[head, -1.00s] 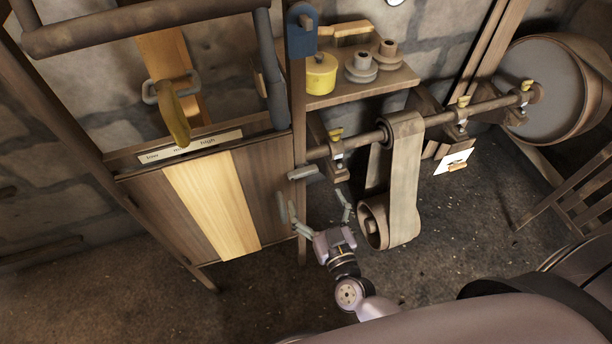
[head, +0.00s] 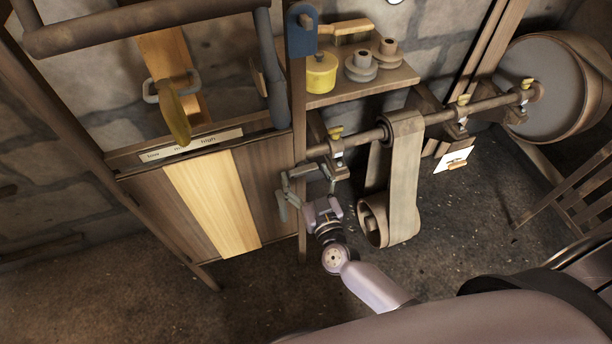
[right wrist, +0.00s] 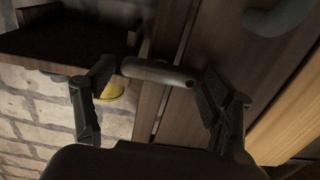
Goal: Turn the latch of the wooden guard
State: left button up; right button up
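The wooden guard (head: 262,190) is a panel of dark boards with one pale board, at the left of the head view. Its latch (head: 300,170), a short grey bar, is at the post by the guard's upper right corner, partly hidden by my fingers. My right gripper (head: 309,174) is open around the latch. In the right wrist view the latch (right wrist: 155,73) lies crosswise between the spread fingertips of the gripper (right wrist: 159,76), with a gap to the right finger; whether the left finger touches it I cannot tell. My left gripper is not in view.
Right of my gripper are a shaft (head: 360,142) and a wide belt (head: 404,180) on pulleys. A shelf (head: 393,84) above carries a yellow tin (head: 321,73) and pulleys. The floor below is open.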

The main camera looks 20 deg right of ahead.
jog(key=c, duration=0.8)
jog(key=m, duration=0.6)
jog(key=shift+m, duration=0.3)
jog(key=m+b, duration=0.1)
jog(key=m, duration=0.4)
jog(key=shift+f+m, duration=0.1)
jog(key=shift+m, duration=0.2)
jog(key=m+b, duration=0.1)
jog(key=m, duration=0.4)
jog(key=shift+m+b, duration=0.3)
jog(key=shift+b, duration=0.05)
